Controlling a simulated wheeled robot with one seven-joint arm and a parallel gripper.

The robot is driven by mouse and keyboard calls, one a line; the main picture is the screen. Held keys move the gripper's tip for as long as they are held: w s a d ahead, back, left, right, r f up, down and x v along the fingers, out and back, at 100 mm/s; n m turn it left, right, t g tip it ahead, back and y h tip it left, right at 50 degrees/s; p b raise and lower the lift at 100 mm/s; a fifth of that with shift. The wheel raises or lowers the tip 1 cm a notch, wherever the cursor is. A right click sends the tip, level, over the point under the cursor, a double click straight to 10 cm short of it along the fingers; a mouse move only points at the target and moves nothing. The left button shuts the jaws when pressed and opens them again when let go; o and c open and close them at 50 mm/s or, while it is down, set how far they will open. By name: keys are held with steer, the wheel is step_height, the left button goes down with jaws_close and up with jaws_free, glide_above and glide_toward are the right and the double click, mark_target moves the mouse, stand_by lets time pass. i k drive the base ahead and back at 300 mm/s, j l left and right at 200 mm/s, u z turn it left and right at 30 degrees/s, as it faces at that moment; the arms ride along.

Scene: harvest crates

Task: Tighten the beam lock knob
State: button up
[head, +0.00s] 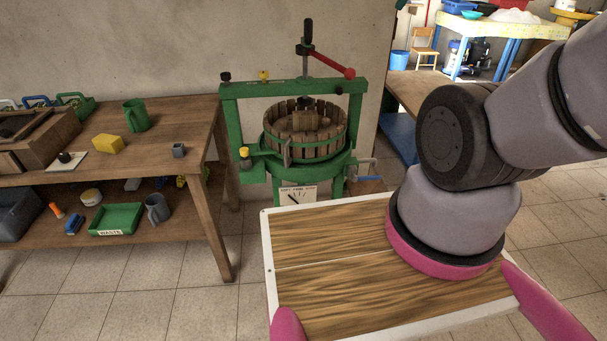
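A wooden slatted press basket (305,132) stands inside a green press frame (238,125) against the wall. The green crossbeam (292,89) runs above it, with a screw and a red handle (333,62) at its middle. A black knob (225,76) sits on the beam's left end and a yellow knob (264,75) stands further along it. Another yellow-topped knob (244,152) is at the lower left of the frame. I cannot tell which is the beam lock knob, or how tight any is.
A wooden workbench (215,115) on the left holds a green mug (136,115), a yellow block (108,144) and a crate. Its lower shelf has a green tray (117,219) and a grey jug (157,208).

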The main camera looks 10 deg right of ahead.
mark_target(226, 77)
steer(key=i+j, duration=0.2)
steer(key=i, duration=0.2)
steer(key=i+j+z, duration=0.1)
steer(key=i+j, duration=0.15)
steer(key=i, duration=0.15)
